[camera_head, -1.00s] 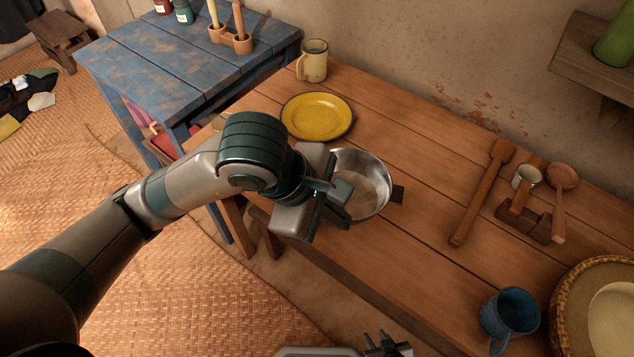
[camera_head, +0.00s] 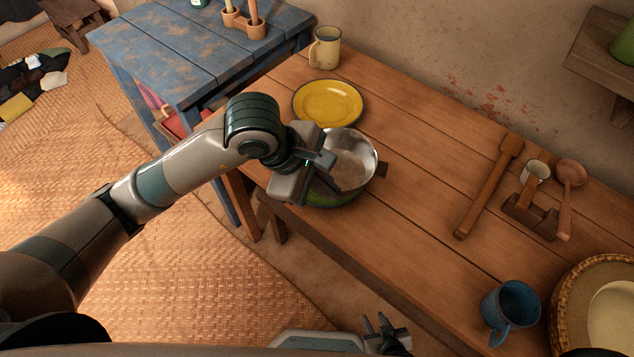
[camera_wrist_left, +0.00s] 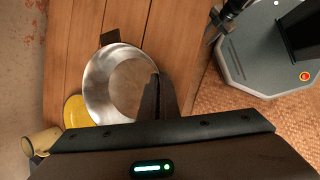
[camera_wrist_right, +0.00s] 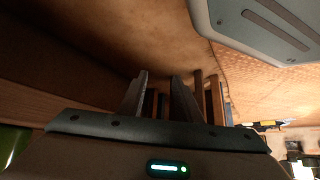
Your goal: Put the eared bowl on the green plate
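The eared bowl (camera_head: 352,160) is a shiny metal bowl with a dark ear (camera_head: 383,169) on its right side. It also shows in the left wrist view (camera_wrist_left: 100,82). My left gripper (camera_head: 322,172) is shut on the bowl's near-left side; its fingers look close together at the rim, where the grip is partly hidden. The green plate (camera_head: 338,201) shows only as a green edge under the bowl's near side; the bowl hides the rest. I cannot tell whether bowl and plate touch. My right gripper (camera_head: 380,330) is open and empty, low before the table's front edge.
A yellow plate (camera_head: 328,103) and a cream mug (camera_head: 325,48) stand behind the bowl. A wooden paddle (camera_head: 485,195), a utensil holder (camera_head: 530,215), a blue mug (camera_head: 510,310) and a basket (camera_head: 562,310) are to the right. The middle of the table is clear.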

